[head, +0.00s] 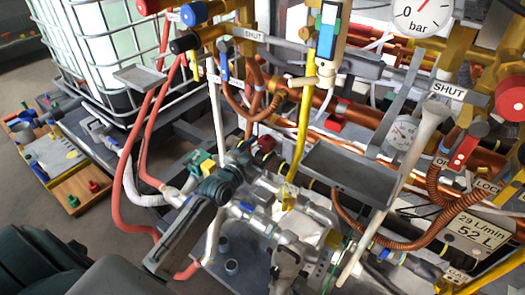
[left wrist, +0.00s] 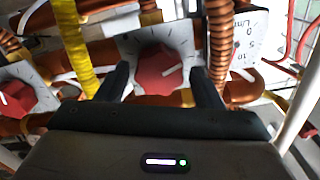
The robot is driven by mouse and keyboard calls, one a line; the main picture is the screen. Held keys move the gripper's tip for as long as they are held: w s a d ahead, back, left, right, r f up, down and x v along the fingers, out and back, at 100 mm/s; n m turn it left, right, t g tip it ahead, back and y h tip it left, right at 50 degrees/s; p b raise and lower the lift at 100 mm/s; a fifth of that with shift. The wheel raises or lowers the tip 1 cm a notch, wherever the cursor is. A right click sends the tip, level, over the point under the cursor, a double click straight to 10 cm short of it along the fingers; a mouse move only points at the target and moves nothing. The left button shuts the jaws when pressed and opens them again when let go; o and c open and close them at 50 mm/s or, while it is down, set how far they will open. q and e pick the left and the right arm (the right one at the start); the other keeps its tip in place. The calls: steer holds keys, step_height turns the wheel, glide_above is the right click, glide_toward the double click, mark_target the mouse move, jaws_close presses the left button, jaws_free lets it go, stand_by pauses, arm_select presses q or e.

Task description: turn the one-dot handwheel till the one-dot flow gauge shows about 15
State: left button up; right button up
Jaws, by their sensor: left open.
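My left gripper (head: 243,155) reaches in among the pipes in the head view, close to a small red knob (head: 266,143). In the left wrist view its open fingers (left wrist: 158,74) stand on either side of a red handwheel (left wrist: 158,72) with a white pointer line, on a grey plate with tick marks. I cannot tell whether the fingers touch it. No dot marks can be made out. A flow scale (left wrist: 238,45) marked L/min with 0, 5 and 10 is partly visible at the upper right; its reading cannot be made out. My right gripper is not in view.
Another red knob (left wrist: 15,98) is at the left in the left wrist view. Yellow hose (left wrist: 80,45) and copper pipes crowd around. In the head view, a grey tray (head: 350,172), a pale diagonal bar (head: 400,185) and a bar gauge (head: 418,15) stand to the right.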

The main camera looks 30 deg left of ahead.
arm_select(q)
steer(key=shift+w+d, duration=0.15)
steer(key=shift+w, duration=0.7)
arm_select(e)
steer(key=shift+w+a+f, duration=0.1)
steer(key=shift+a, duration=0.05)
arm_select(q)
steer(key=shift+c, duration=0.2)
steer(key=c, duration=0.7)
steer(key=shift+o, duration=0.2)
steer(key=n+p, duration=0.1)
steer(key=n, duration=0.1)
steer(key=shift+r+n, duration=0.1)
steer(key=shift+n, duration=0.2)
steer(key=n, duration=0.3)
steer(key=shift+d+p, duration=0.1)
steer(key=shift+p, duration=0.2)
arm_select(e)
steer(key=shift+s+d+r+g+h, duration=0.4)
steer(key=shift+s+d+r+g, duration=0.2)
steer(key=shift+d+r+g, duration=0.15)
arm_select(q)
steer(key=o, duration=0.7)
